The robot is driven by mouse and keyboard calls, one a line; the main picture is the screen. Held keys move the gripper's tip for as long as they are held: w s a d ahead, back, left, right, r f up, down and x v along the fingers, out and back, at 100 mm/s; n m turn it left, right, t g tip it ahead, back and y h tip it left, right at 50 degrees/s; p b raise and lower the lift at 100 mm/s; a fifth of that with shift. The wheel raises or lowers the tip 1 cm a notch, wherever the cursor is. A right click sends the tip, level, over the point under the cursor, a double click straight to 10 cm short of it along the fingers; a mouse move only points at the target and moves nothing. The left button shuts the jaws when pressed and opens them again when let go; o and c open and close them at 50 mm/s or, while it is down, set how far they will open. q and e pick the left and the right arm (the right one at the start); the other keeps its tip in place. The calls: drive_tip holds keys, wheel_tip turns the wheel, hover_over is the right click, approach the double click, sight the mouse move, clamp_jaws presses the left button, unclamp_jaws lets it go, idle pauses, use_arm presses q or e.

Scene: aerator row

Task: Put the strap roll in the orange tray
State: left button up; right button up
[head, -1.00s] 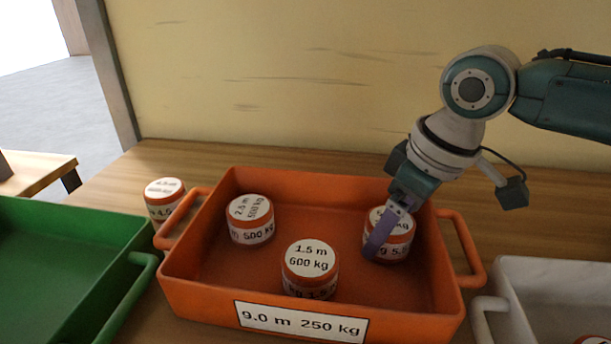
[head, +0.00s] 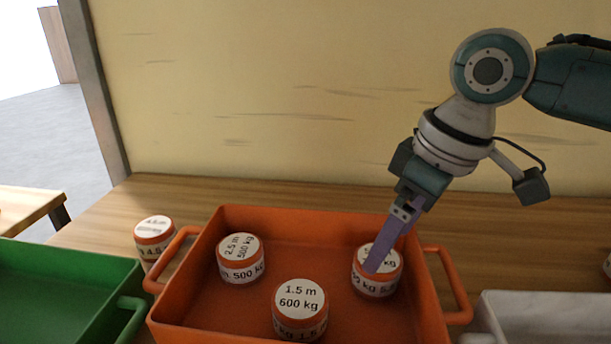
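The orange tray (head: 205,275) stands on the wooden table in the head view. Three orange strap rolls with white labels are inside it: a left one (head: 240,259) marked 2.5 m 500 kg, a front one (head: 300,309) marked 1.5 m 600 kg, and a right one (head: 378,277), its top label partly hidden. My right gripper (head: 373,268) points down at the right roll, its purple finger overlapping the roll's top and side. Only one finger shows clearly, so I cannot tell its opening or whether it touches. My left gripper is out of view.
Another strap roll (head: 154,234) stands on the table outside the tray's left handle. A green tray (head: 75,262) is at the left and a white tray (head: 545,305) at the right. A yellow wall rises behind the table.

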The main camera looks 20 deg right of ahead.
drive_tip(key=v, duration=0.6)
drive_tip(key=shift+p, duration=0.3)
